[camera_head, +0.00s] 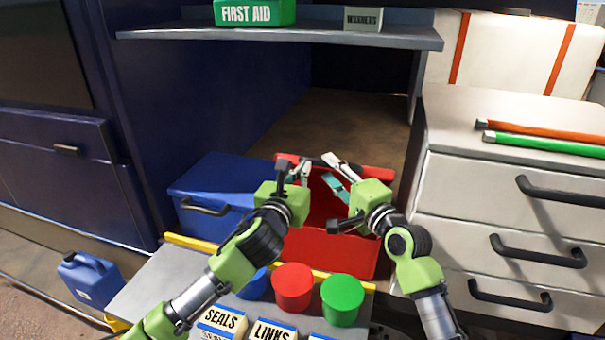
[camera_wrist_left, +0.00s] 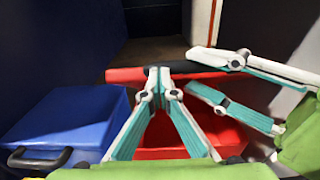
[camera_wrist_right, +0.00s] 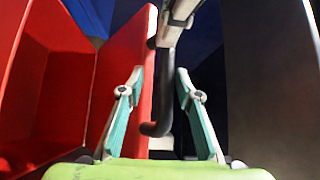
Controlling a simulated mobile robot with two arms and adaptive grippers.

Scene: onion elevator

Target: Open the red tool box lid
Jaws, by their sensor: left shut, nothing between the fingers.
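The red tool box (camera_head: 345,257) stands on the floor of the dark bay in the head view. Its lid (camera_head: 376,173) is raised at the back, and the inside of the box is visible. In the right wrist view the lid (camera_wrist_right: 128,60) stands up from the box, with a black handle (camera_wrist_right: 155,95) on its outer face. My left gripper (camera_head: 305,163) is shut and empty, its tips at the handle in the left wrist view (camera_wrist_left: 158,75). My right gripper (camera_head: 328,169) is open over the box, its fingers (camera_wrist_right: 158,78) on either side of the lid edge and handle.
A blue tool box (camera_head: 212,190) stands close on the left. White drawers (camera_head: 500,190) stand on the right. A shelf (camera_head: 280,38) hangs above. Red, green and blue round containers and labelled boxes sit on the grey surface (camera_head: 150,285) in front.

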